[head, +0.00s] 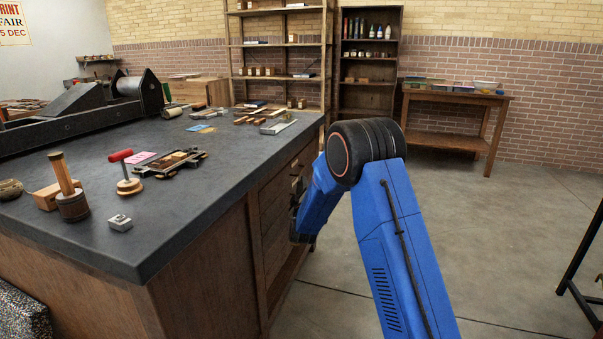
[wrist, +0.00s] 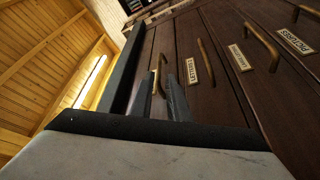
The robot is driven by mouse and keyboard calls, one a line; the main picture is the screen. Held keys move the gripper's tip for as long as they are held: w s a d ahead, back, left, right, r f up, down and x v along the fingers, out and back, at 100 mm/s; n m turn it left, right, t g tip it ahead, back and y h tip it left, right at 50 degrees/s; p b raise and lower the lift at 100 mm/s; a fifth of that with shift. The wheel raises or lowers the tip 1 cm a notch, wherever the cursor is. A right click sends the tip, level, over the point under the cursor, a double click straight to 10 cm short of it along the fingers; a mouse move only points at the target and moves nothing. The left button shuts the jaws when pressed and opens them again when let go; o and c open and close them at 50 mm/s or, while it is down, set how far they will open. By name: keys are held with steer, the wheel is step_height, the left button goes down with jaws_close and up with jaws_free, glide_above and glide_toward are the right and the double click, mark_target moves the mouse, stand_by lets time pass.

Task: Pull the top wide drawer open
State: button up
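The wide drawers show in the wrist view as dark wooden fronts turned on their side, with brass handles. The top wide drawer (wrist: 167,45) lies nearest the black worktop edge. Its brass handle (wrist: 157,74) appears between the fingertips of my gripper (wrist: 161,80). The fingers stand apart with a gap, and I cannot tell whether either touches the handle. The drawer front looks flush with its neighbours. In the head view the drawer fronts (head: 275,191) are on the side of the workbench, partly hidden by my blue arm.
The workbench's dark worktop (head: 225,150) holds a press (head: 85,97), a red-handled roller (head: 125,172) and several small tools. Lower drawer handles (wrist: 206,62) lie beside the top one. Open floor (head: 500,240) lies to the right. Shelves and a side table (head: 455,98) stand behind.

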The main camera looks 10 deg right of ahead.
mark_target(302, 170)
steer(key=x, duration=0.9)
steer(key=shift+w+r, duration=0.1)
steer(key=shift+w, duration=0.1)
steer(key=shift+c, duration=0.2)
jaws_close()
stand_by(1.0)
